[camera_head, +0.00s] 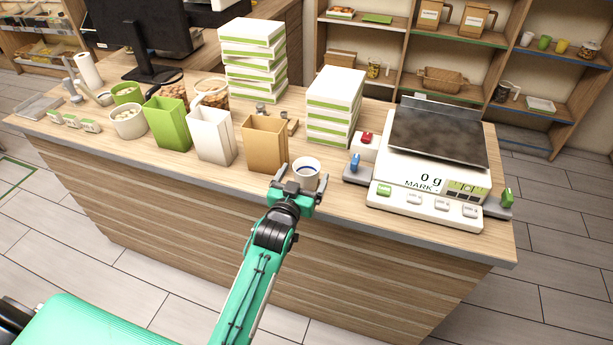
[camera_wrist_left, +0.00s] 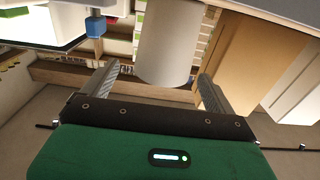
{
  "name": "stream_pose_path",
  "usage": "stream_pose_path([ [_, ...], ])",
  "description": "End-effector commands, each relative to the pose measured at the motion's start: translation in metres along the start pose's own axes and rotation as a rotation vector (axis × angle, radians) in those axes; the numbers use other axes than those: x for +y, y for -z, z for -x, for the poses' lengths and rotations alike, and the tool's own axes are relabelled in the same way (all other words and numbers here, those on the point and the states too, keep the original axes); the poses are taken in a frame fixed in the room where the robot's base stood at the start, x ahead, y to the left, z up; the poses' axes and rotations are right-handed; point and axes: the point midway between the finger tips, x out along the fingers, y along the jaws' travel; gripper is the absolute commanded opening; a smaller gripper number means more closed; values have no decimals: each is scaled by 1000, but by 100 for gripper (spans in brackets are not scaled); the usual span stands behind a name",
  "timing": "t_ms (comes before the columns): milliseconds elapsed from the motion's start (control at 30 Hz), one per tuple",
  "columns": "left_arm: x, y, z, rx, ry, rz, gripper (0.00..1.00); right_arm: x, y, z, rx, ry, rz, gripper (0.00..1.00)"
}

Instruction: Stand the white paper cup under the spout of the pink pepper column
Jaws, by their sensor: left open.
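A small white cup (camera_head: 307,169) stands upright near the front edge of the counter, in front of the tan box. My left gripper (camera_head: 301,180) is at the cup, with its two fingers open. In the left wrist view the cup (camera_wrist_left: 167,42) appears as a plain white cylinder beyond and between the spread fingers (camera_wrist_left: 155,85). I see gaps between the cup and the fingers there. I cannot make out a pink pepper column or its spout in either view. My right gripper is not in view.
White-and-green box stacks (camera_head: 333,103) stand behind. The counter's front edge (camera_head: 340,205) is close to the cup.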

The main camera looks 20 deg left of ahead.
Motion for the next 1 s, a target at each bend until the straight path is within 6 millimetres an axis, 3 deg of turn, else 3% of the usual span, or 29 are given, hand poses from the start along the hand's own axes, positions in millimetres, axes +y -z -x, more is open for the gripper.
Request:
stream_pose_path([
  [100,-4,7,-18,-1,1,-2,91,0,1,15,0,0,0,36],
  [233,-3,4,-32,-1,0,-1,91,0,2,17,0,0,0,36],
  [567,-3,2,-37,-1,0,0,91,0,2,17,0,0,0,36],
  [800,-3,2,-37,-1,0,0,45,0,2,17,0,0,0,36],
  [1000,-3,2,-37,0,0,0,40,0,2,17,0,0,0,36],
])
